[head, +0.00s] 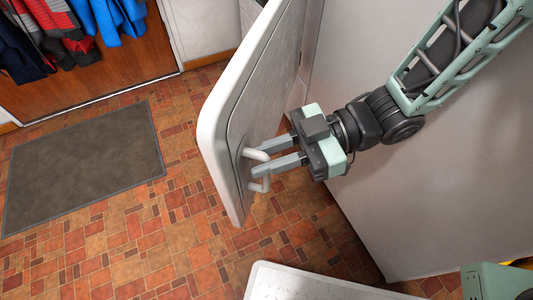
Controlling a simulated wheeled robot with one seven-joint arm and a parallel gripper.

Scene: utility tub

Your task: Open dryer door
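The dryer door (240,110) is a white panel with rounded corners, standing swung out at an angle over the floor. Its pale loop handle (266,184) sits on a grey plate near the door's lower left part. My gripper (256,161) reaches in from the right with its two grey fingers at the handle. The fingers are apart, with a gap showing between them. The lower finger overlaps the handle and hides part of it. I cannot tell whether the fingers touch the handle. The dryer's opening is not clearly visible.
A large pale panel (410,190) stands behind my arm on the right. A white surface edge (300,283) is at the bottom. A grey mat (85,165) lies on the tiled floor at left. Clothes (60,25) hang at upper left.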

